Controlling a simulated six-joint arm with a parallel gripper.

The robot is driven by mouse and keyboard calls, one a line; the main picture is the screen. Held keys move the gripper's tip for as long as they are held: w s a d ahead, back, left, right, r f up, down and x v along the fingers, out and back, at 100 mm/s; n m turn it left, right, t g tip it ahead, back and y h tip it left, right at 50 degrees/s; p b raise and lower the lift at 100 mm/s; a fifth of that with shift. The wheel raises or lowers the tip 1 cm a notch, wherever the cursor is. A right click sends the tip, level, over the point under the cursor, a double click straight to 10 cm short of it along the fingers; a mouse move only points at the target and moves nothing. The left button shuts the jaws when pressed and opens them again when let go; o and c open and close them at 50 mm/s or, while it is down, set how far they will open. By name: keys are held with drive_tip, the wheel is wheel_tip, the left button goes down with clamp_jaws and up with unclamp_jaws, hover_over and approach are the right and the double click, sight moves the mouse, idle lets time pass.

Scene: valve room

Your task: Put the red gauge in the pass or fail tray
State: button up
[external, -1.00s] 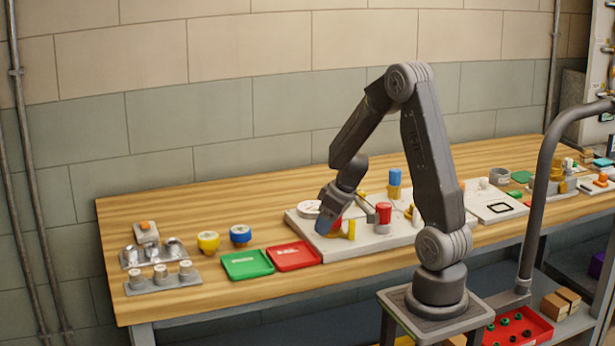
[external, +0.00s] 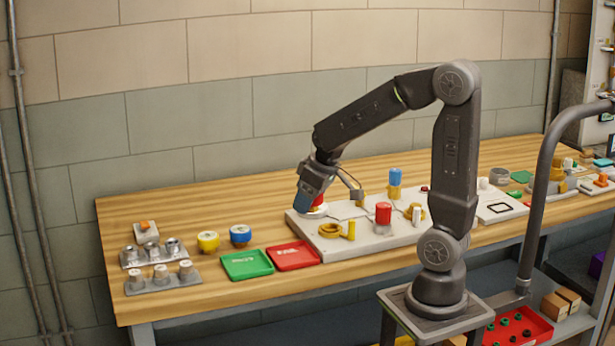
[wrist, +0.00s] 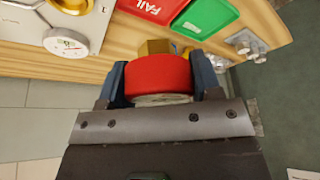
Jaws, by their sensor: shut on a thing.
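My gripper (external: 308,207) is shut on the red gauge (wrist: 158,74), whose round red body sits between the two blue-grey fingers in the wrist view. A brass-coloured fitting (wrist: 155,47) shows at its far side. In the external view only a sliver of red shows by the fingers, near the left end of the white board. The green pass tray (external: 247,265) and the red fail tray (external: 293,256) lie side by side on the bench, left of and nearer than my gripper. Both look empty. They also show at the top of the wrist view, the fail one (wrist: 150,8) beside the green one (wrist: 205,16).
A yellow gauge (external: 208,241) and a blue gauge (external: 240,234) stand behind the trays. Grey racks (external: 162,279) with metal fittings are at the far left. The white board (external: 375,237) carries a yellow ring, a red-topped valve and other parts. A white dial (wrist: 65,42) shows in the wrist view.

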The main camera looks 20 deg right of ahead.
hover_over(240, 264)
drive_tip(key=s+d, duration=0.1)
drive_tip(key=d, duration=0.1)
wheel_tip(240, 264, down, 5)
drive_tip(key=shift+n, duration=0.3)
drive_tip(key=f, duration=0.2)
drive_tip(key=a+f, duration=0.1)
drive_tip(key=f, duration=0.5)
drive_tip(key=shift+a, duration=0.15)
drive_tip(key=shift+f, duration=0.15)
drive_tip(key=shift+f, duration=0.15)
